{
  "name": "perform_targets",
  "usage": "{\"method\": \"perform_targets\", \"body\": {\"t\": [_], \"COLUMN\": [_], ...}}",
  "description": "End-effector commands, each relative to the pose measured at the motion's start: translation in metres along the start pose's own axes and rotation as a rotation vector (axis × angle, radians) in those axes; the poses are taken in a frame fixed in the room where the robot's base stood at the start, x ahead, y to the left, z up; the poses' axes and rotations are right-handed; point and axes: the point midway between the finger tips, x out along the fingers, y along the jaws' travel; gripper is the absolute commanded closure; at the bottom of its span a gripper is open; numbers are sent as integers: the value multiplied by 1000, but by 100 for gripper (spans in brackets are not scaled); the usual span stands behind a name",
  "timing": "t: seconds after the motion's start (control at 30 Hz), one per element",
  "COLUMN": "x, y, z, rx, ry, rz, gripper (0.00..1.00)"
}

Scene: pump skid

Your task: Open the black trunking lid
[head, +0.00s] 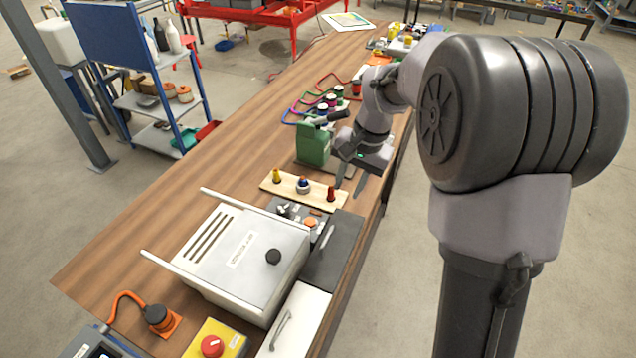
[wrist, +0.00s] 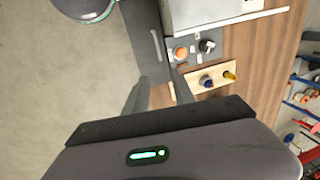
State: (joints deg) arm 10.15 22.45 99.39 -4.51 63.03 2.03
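The black trunking lid (head: 340,246) is a dark flat panel beside the grey cabinet, and it lies flat. A pale bar handle (head: 326,237) is on it. In the wrist view the lid (wrist: 139,28) is at the top middle, with its handle (wrist: 156,46) upright in the picture. My gripper (head: 350,184) points down beyond the lid, near the table's right edge and apart from the handle. In the wrist view its fingers (wrist: 158,90) are spread with nothing between them, just below the lid's handle end.
The grey cabinet (head: 235,250) with projecting rails stands left of the lid. A white lid (head: 294,322) with a handle is nearer. A wooden board (head: 290,185) with coloured pegs and a green canister (head: 313,147) are near my gripper. Open floor lies right of the table.

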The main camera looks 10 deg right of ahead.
Motion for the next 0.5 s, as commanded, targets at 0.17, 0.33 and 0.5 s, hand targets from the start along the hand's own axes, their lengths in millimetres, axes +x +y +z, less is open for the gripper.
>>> {"method": "perform_targets", "body": {"t": [0.17, 0.33, 0.5], "x": [46, 100, 144], "y": [2, 2, 2], "z": [1, 2, 2], "rx": [-2, -2, -1], "ry": [-4, -3, -3], "rz": [2, 2, 2], "gripper": [69, 69, 69]}}
